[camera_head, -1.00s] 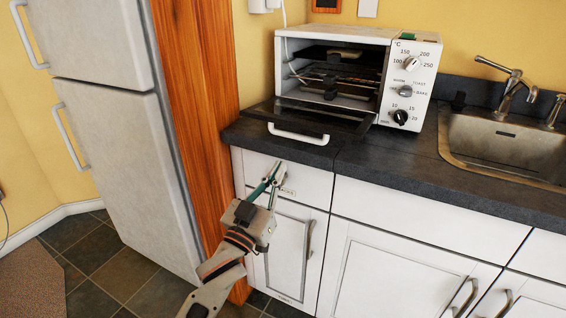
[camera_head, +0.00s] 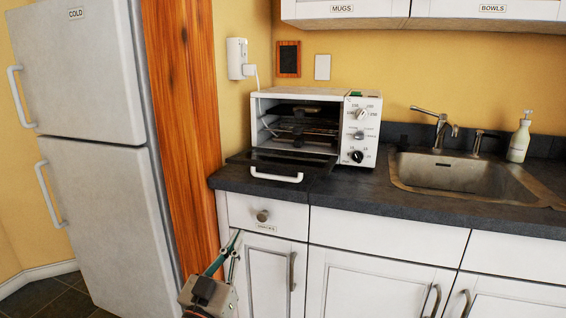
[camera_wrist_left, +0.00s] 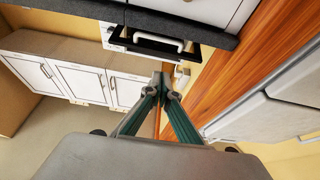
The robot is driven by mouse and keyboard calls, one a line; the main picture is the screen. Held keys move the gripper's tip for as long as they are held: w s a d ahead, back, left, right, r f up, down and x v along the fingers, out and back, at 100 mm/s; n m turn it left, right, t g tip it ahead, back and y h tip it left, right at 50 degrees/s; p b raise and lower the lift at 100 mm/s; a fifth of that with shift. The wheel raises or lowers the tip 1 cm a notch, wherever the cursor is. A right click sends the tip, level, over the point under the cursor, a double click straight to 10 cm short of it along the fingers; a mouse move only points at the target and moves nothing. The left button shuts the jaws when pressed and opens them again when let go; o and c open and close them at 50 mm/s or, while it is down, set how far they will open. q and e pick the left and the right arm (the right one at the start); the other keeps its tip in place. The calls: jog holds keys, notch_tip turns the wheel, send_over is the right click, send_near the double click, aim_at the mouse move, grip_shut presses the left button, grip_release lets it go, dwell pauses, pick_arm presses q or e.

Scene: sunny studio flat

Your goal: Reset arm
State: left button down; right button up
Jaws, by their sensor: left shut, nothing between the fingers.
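My left gripper (camera_head: 237,236) is at the bottom of the head view, in front of the white cabinet left of centre and below the round drawer knob. In the left wrist view its green fingers (camera_wrist_left: 165,84) meet at the tips, shut with nothing between them. My right gripper is not in view.
A white toaster oven (camera_head: 262,104) stands on the dark counter (camera_head: 345,190) with its door (camera_head: 276,172) folded down. A drawer (camera_head: 285,218) is closed below it. A fridge (camera_head: 90,185) stands left, a sink (camera_head: 450,172) right, and a soap bottle (camera_head: 520,140) behind it.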

pick_arm(q)
jog(key=a+f+m+g, duration=0.15)
jog(key=a+m, duration=0.25)
jog(key=a, duration=0.6)
jog(key=a+f+m+g, duration=0.1)
jog(key=a+f+m, duration=0.2)
jog(key=a, duration=0.7)
jog(key=s+d+f+g+y, duration=0.15)
jog(key=s+f+g, duration=0.25)
jog(key=s+f, duration=1.05)
jog(key=s+d+f+g+y, duration=0.1)
jog(key=s+d+f+g, duration=0.2)
jog(key=s+f, duration=1.15)
jog(key=s+g, duration=0.3)
jog(key=s, duration=1)
jog(key=w+d+r+n+t+y+p, duration=0.1)
jog(key=d+r+n+p, duration=0.5)
jog(key=p, duration=0.7)
notch_tip(320, 180, up, 2)
jog(key=shift+w+t+y, duration=0.35)
jog(key=shift+t, duration=0.1)
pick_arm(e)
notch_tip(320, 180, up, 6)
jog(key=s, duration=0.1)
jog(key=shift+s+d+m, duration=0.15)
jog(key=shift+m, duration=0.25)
